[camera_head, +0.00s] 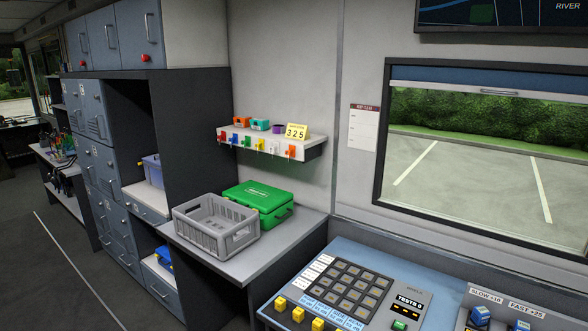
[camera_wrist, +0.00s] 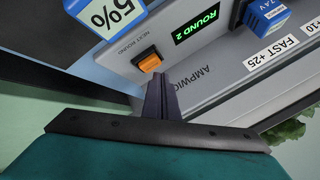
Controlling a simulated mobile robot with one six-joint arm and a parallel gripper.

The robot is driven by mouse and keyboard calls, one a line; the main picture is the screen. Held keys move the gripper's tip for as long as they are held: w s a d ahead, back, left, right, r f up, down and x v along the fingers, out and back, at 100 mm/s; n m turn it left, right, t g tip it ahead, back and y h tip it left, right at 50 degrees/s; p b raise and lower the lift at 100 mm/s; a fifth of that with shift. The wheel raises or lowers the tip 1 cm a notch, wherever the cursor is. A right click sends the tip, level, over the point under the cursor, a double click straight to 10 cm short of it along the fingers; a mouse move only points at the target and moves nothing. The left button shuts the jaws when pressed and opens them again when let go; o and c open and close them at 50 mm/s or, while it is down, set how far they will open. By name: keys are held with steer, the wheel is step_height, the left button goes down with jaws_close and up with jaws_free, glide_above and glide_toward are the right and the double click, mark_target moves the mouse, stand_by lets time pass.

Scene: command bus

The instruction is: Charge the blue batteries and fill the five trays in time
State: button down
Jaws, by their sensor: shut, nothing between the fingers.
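In the wrist view my gripper (camera_wrist: 160,80) is shut and empty. Its tips are just below the orange NEXT ROUND button (camera_wrist: 149,62); I cannot tell whether they touch it. A blue battery with a white 5% label (camera_wrist: 108,14) shows at the top left. Another blue battery (camera_wrist: 267,17), marked 7.4 V, sits by the FAST +25 label. The green display (camera_wrist: 197,32) reads ROUND 2. In the head view a blue battery (camera_head: 481,315) stands near the SLOW +10 label, and another blue piece (camera_head: 523,325) is cut off near FAST +25. My gripper is not in the head view.
A console with a dark key grid (camera_head: 350,287) and yellow blocks (camera_head: 298,314) stands at the front. A grey crate (camera_head: 215,228) and a green case (camera_head: 262,201) share the counter (camera_head: 215,263) behind it. A wall shelf (camera_head: 290,149) holds small colored items.

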steer(key=shift+r, duration=0.1)
steer(key=shift+r+p, duration=1.2)
steer(key=shift+r, duration=1.75)
steer(key=shift+s+f, duration=0.1)
